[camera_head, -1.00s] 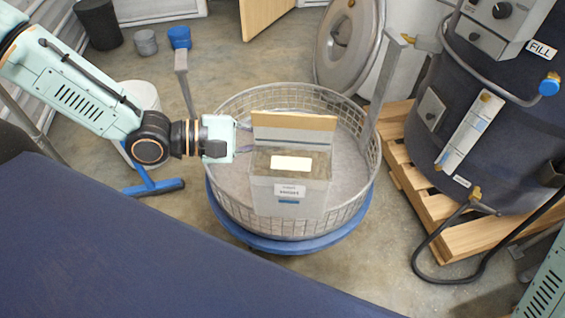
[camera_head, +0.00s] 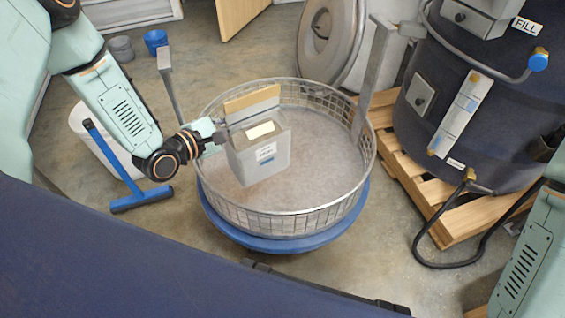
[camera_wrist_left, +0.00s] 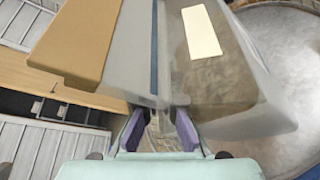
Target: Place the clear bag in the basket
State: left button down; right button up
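The clear bag (camera_head: 262,152) is a boxy see-through pouch with grey-brown contents, a tan top strip and white labels. It is tilted, over the left part of the round wire basket (camera_head: 362,188); I cannot tell whether it touches the basket floor. My left gripper (camera_head: 220,137) is at the bag's left side. In the left wrist view the purple fingers (camera_wrist_left: 157,118) are on either side of the bag's narrow edge, and the bag (camera_wrist_left: 228,85) fills the space ahead. The fingertip contact is partly hidden. My right gripper is out of view.
The basket sits on a blue round base (camera_head: 275,243). A dark tank (camera_head: 480,100) stands on a wooden pallet (camera_head: 455,215) at right, with a hose on the floor. A blue-handled squeegee (camera_head: 140,197) and white bucket (camera_head: 92,135) are at left. The basket's right half is clear.

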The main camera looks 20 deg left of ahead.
pick_arm(q)
jog(key=w+a+f+n+t+y+b, duration=0.1)
jog(key=w+a+f+n+y+b, duration=0.25)
jog(key=w+f+n+y, duration=0.35)
notch_tip(320, 180, down, 12)
jog(key=w+a+y+b, duration=0.1)
jog(key=b, duration=0.3)
jog(key=shift+r+y+b, duration=0.25)
jog(key=shift+y+b, duration=0.05)
jog(key=shift+r, duration=0.1)
